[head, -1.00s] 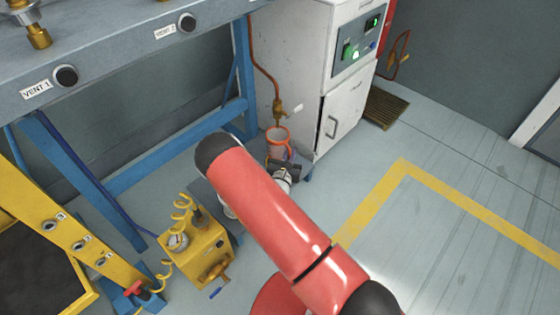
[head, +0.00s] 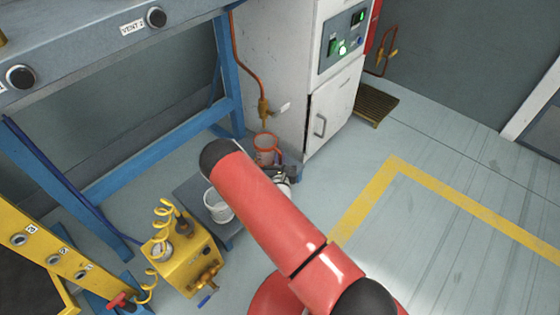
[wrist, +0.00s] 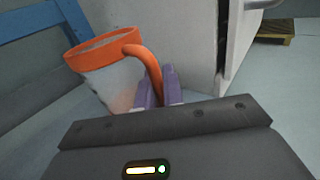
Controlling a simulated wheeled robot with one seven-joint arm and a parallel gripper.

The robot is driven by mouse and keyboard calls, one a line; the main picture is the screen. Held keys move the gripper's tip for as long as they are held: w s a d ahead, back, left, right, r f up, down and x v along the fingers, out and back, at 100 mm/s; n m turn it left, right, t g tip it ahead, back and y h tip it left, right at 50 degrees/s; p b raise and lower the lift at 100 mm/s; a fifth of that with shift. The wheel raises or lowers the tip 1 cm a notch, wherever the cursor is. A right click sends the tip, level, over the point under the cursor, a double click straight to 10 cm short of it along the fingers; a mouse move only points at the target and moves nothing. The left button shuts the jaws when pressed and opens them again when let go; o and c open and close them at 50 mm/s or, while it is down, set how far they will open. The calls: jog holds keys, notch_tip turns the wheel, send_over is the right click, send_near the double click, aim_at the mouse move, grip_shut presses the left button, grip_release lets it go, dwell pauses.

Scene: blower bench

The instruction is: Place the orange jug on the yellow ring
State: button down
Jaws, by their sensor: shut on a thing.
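The orange jug (head: 264,149) has an orange rim and handle and a pale, see-through body. In the head view it is below the copper pipe's tap, beside the white cabinet. In the wrist view the jug (wrist: 112,82) is at the upper left, tilted in the picture. My gripper (wrist: 158,88) has purple fingers, shut on the jug's orange handle. In the head view my gripper (head: 284,170) is just right of and below the jug, partly hidden by my red arm. I see no yellow ring in these frames.
A white container (head: 218,206) stands on a low grey platform. A yellow box with a gauge and coiled hose (head: 187,258) is left of it. The white cabinet (head: 333,110) and blue bench frame (head: 150,158) are close to the jug. Floor inside the yellow line (head: 440,235) is clear.

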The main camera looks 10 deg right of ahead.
jog(key=shift+f, duration=0.6)
jog(key=shift+f, duration=0.2)
jog(key=c, duration=1.5)
grip_release()
